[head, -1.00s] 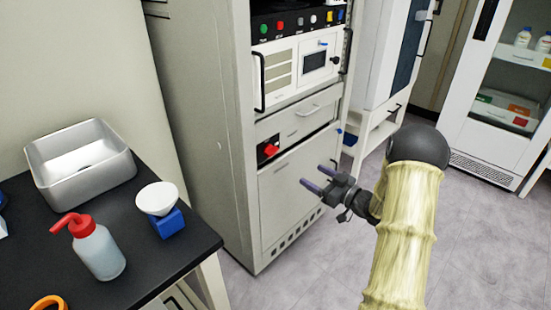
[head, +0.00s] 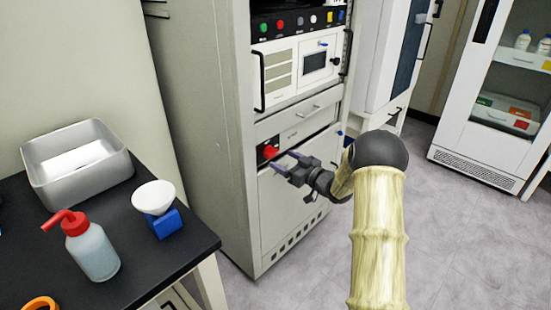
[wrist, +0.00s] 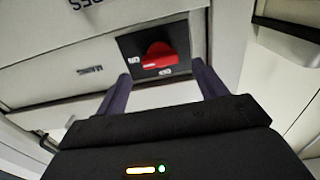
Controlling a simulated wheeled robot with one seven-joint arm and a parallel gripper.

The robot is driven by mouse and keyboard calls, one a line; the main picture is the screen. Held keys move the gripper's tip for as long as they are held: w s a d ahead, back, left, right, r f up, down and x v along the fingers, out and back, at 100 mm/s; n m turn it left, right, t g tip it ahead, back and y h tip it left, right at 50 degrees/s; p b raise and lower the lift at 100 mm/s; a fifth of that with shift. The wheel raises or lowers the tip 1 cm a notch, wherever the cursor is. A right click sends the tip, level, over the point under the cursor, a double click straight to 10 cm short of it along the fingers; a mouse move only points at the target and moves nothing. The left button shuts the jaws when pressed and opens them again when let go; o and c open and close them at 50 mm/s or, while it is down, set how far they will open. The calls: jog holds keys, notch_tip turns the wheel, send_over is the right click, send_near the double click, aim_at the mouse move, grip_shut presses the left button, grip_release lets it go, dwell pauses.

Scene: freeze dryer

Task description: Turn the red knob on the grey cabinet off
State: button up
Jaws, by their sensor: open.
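The grey cabinet (head: 215,130) stands in the middle of the head view. Its red knob (head: 270,152) sits on a dark square plate low on the front face. In the wrist view my gripper (wrist: 163,88) has one finger on each side of the knob's plate, lower in the picture. The fingers appear apart from the knob.
A black table (head: 120,275) at the left holds a metal basin (head: 45,180), a red-capped wash bottle (head: 93,250) and a white bowl (head: 153,197) on a blue block. A black handle (head: 259,82) sticks out above the knob. The floor at right is clear.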

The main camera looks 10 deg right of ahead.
aim_at(274, 155)
jog(key=shift+b+x, duration=0.35)
jog(key=shift+x, duration=2)
jog(key=c, duration=1)
